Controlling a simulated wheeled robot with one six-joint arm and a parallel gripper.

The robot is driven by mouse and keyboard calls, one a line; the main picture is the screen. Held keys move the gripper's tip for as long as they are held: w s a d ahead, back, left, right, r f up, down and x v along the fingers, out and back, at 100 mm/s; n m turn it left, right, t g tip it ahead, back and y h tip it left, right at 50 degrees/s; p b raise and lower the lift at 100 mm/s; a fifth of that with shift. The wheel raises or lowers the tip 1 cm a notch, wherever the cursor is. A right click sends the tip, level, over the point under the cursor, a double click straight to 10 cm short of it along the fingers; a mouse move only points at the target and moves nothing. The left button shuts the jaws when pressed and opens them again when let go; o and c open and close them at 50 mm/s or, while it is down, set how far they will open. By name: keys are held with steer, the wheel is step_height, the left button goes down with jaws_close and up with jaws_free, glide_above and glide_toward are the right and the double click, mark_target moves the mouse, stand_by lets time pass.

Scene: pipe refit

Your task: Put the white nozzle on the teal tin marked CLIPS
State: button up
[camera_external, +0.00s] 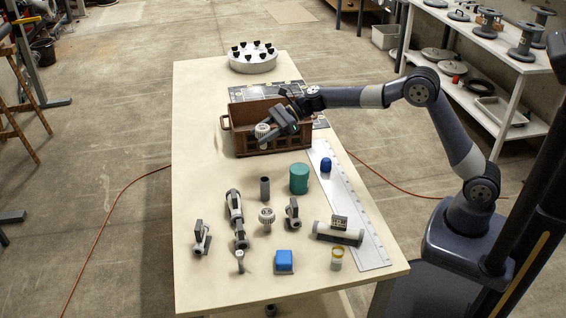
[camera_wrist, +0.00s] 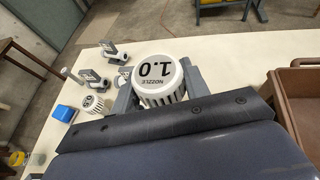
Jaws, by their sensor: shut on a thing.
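My gripper (camera_external: 271,128) is shut on a white ribbed nozzle (camera_external: 262,132), held up in front of the brown crate's near wall in the external view. In the wrist view the nozzle (camera_wrist: 158,70) shows its round face, printed "NOZZLE 1.0", between the two grey fingers. The teal tin (camera_external: 299,180) stands upright on the table, nearer the camera and to the right of my gripper. Its top looks bare, and no marking on it can be read. The tin is not seen in the wrist view.
The brown crate (camera_external: 242,144) stands behind the tin. A blue cap (camera_external: 326,165) is close to the tin's right, a grey tube (camera_external: 265,188) to its left. A second white nozzle (camera_external: 266,216), pipe fittings and a blue block (camera_external: 284,261) lie nearer the camera.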

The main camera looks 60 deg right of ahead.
steer(key=s+d+r, duration=0.2)
steer(key=s, duration=0.4)
steer(key=s+d+r, duration=0.2)
steer(key=s, duration=0.3)
glide_above(300, 169)
step_height(300, 169, down, 10)
steer(key=shift+w+r, duration=0.1)
steer(key=shift+r, duration=0.05)
steer(key=o, duration=1)
steer(key=shift+r, duration=0.15)
steer(key=v, duration=1.2)
steer(key=shift+w+d+b, duration=0.1)
steer(key=shift+b, duration=0.3)
